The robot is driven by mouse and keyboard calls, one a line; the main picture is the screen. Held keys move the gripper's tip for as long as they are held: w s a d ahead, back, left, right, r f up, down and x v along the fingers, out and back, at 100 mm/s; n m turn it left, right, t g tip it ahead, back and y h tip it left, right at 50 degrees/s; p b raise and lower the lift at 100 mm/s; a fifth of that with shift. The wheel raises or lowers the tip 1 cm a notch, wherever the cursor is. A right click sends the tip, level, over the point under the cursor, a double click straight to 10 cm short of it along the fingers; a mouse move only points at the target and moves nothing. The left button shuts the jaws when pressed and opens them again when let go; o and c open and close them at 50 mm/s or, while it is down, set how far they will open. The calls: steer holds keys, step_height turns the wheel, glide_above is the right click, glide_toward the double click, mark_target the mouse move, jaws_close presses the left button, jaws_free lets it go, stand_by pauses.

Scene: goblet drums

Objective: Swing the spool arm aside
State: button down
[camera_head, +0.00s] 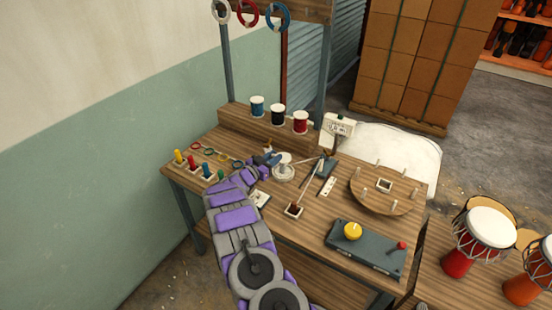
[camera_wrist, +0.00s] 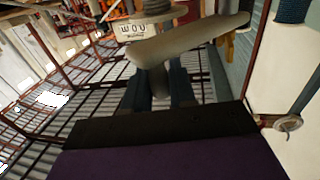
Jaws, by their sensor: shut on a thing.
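My gripper (camera_head: 264,165) reaches over the workbench from the front, beside a pale round pivot base (camera_head: 284,174). In the wrist view, my gripper's dark fingers (camera_wrist: 160,88) are shut on a rounded knob (camera_wrist: 157,82) under a pale beige bar, which I take to be the spool arm (camera_wrist: 190,38). The bar runs from the knob up to the right, with a thick round part above its left half. In the head view, the fingers and the held knob are small and partly hidden by my wrist.
Blue, black and red spools (camera_head: 278,116) stand on the back shelf. A dark control box with yellow knob (camera_head: 353,231) is at the front right. Several coloured pegs (camera_head: 193,162) stand at left.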

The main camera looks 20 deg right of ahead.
steer(key=shift+w+a+r, duration=0.1)
steer(key=shift+w+a, duration=0.15)
steer(key=shift+a, duration=0.4)
steer(key=shift+w+a+f, duration=0.1)
steer(key=shift+w+a, duration=0.1)
steer(key=shift+a, duration=0.45)
steer(key=shift+w+a+r, duration=0.1)
steer(key=shift+w+a, duration=0.15)
steer(key=shift+a, duration=0.4)
steer(key=c, duration=1.1)
jaws_free()
steer(key=shift+d, duration=0.1)
steer(key=shift+o, duration=0.2)
steer(key=p+v, duration=0.2)
steer(key=v, duration=1.5)
steer(key=shift+a, duration=0.25)
